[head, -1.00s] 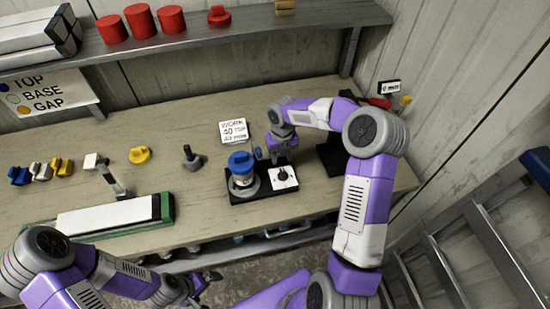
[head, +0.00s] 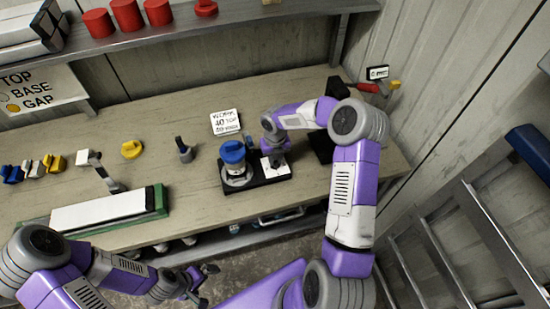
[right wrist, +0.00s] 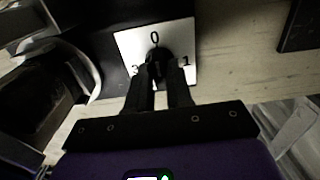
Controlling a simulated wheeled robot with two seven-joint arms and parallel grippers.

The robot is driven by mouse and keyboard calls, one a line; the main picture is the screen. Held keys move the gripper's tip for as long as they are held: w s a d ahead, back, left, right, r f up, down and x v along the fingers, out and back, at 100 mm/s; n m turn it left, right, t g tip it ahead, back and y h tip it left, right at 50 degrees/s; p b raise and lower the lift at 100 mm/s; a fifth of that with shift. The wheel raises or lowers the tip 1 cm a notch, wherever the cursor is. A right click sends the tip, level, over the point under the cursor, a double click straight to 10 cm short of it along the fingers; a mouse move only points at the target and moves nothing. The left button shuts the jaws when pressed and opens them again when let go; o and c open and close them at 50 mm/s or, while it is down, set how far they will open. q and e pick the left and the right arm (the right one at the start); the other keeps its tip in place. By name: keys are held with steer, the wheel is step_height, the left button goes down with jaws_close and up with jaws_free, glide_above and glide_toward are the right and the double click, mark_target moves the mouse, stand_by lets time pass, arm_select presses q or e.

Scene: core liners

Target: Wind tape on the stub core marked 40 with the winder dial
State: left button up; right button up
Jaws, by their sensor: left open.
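The winder (head: 258,183) is a black base on the bench. A core with a blue top (head: 233,152) stands upright at its left end; I cannot read any mark on it. The white dial plate (head: 270,172) is at its right end. In the right wrist view the plate (right wrist: 182,42) shows 0, 1 and 3 around a dark dial knob (right wrist: 156,52). My right gripper (right wrist: 160,68) is at the knob with its narrow-set fingers closed on it, partly hiding it. My left gripper (head: 207,284) is open and empty, in front of the bench edge.
A white card (head: 225,122) reading 40 stands behind the winder. A dark upright tool (head: 183,150), a yellow piece (head: 132,149) and a green-edged tray (head: 110,212) are to the left. Red cylinders (head: 127,14) stand on the shelf above. Bare bench lies around the winder.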

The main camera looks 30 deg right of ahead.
jaws_close()
